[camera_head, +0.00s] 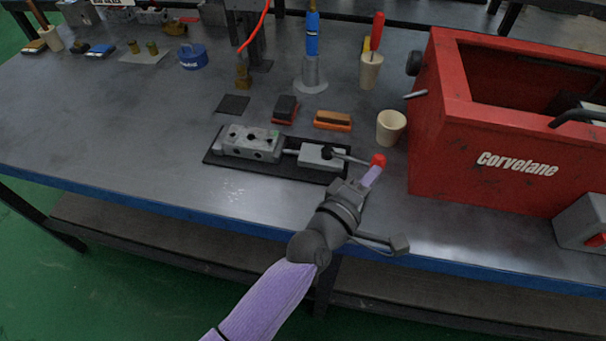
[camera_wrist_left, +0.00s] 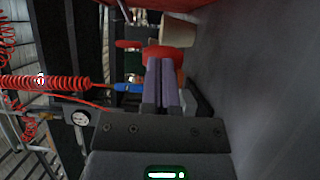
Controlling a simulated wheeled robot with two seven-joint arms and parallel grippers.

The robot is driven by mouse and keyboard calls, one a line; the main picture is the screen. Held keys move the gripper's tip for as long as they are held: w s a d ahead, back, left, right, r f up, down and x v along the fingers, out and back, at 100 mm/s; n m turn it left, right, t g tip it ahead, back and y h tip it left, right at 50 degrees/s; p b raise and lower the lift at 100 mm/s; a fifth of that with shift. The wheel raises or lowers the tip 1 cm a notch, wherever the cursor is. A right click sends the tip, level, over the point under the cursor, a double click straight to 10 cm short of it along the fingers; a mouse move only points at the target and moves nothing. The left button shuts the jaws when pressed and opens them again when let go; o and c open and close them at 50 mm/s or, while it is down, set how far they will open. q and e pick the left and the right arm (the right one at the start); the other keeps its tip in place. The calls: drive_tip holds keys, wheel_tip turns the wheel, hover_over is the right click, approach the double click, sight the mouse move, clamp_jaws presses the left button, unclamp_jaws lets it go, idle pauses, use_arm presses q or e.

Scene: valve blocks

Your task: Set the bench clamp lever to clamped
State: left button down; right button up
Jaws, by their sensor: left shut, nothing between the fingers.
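The bench clamp (camera_head: 316,156) is a grey block on a black mat (camera_head: 285,169), beside a drilled metal valve block (camera_head: 252,143). Its lever (camera_head: 350,159) is a thin metal rod that points right and ends in a red knob (camera_head: 379,160). My left gripper (camera_head: 371,176) is shut with nothing between its fingers, with its fingertips right at the red knob. In the left wrist view the shut purple fingers (camera_wrist_left: 163,85) stand in front of the red knob (camera_wrist_left: 164,53). I cannot tell whether they touch it. My right gripper is not in view.
A large red Corvelane box (camera_head: 480,160) stands close to the right of the lever. A cream cup (camera_head: 391,127) is just behind the knob.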

use_arm(q)
drive_tip(key=p+v, duration=0.2)
drive_tip(key=v, duration=0.7)
drive_tip(key=shift+a, duration=0.1)
drive_tip(key=shift+s+a, duration=0.2)
drive_tip(key=shift+s, duration=0.1)
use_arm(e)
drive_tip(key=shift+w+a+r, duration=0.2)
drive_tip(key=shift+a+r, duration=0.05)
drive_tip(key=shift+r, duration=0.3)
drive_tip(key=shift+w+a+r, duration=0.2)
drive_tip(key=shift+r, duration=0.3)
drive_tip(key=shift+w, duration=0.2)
